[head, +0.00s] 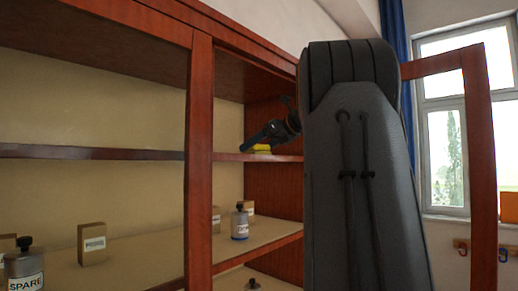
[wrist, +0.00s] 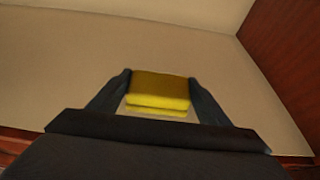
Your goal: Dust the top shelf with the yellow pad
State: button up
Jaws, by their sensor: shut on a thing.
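The yellow pad (wrist: 160,88) is between the two dark fingers of my gripper (wrist: 160,92) in the wrist view. The gripper is shut on it. I cannot tell whether the pad touches the shelf.
A red-brown post (head: 199,160) divides the cabinet bays. An open door frame (head: 481,170) stands at the right. On the lower shelf are a bottle (head: 240,222), a box (head: 92,243) and a SPARE bottle (head: 24,268). The visible top shelf is bare around the pad.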

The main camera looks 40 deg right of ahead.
aim_at(249, 151)
jog(key=shift+s+a+f, duration=0.1)
jog(key=shift+s+a, duration=0.05)
jog(key=shift+a, duration=0.8)
jog(key=shift+s+a+f, duration=0.1)
jog(key=shift+s+a, duration=0.05)
jog(key=shift+a, duration=0.75)
jog(key=shift+a, duration=0.1)
